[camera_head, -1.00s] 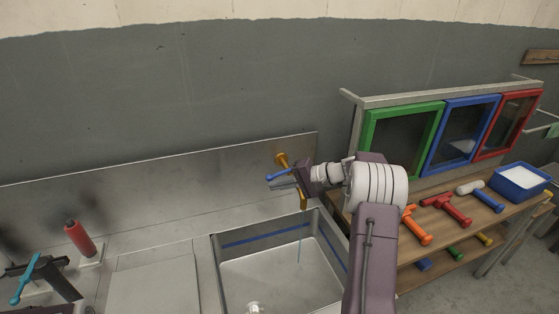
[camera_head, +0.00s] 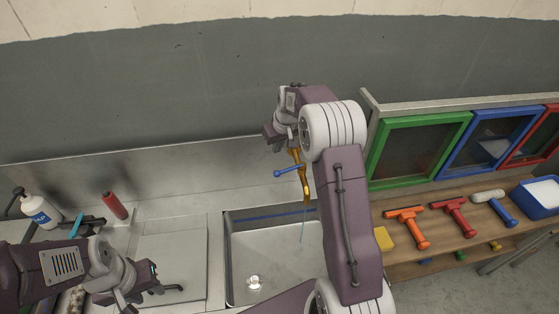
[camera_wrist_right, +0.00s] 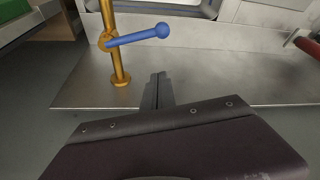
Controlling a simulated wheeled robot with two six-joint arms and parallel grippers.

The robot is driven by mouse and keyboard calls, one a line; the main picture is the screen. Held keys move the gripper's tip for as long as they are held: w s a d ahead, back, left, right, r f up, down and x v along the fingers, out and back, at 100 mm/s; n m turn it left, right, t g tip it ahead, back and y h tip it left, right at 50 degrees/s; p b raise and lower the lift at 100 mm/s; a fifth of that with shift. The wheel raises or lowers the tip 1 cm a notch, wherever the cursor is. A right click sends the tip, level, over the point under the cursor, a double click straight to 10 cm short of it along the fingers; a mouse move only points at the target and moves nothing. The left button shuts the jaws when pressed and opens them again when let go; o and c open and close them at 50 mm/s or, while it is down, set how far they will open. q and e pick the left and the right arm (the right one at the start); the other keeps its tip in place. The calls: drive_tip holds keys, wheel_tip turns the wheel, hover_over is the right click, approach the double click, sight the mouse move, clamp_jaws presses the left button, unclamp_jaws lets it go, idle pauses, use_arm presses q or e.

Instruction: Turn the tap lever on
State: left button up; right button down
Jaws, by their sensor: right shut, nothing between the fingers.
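The gold tap (camera_head: 306,184) stands behind the sink. Its blue lever (camera_head: 288,171) sticks out to the left in the head view. A thin bluish line, like a water stream, runs from the spout down into the sink. My right gripper (camera_head: 269,133) is above and behind the lever, apart from it. In the right wrist view the right fingers (camera_wrist_right: 158,88) are shut and empty, below the lever (camera_wrist_right: 138,35) and beside the tap post (camera_wrist_right: 117,60). My left gripper (camera_head: 168,285) is low at the left over the counter; its finger gap is unclear.
The steel sink (camera_head: 240,255) has a drain. A red bottle (camera_head: 115,206) and a white bottle (camera_head: 38,211) stand at the left. The wall stands close behind the tap.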

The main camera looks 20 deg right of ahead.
sight(290, 169)
wheel_tip(290, 169, down, 7)
drive_tip(key=s+p, duration=0.1)
drive_tip(key=p, duration=0.2)
drive_tip(key=shift+s+d+p, duration=0.3)
drive_tip(key=shift+s+d, duration=0.1)
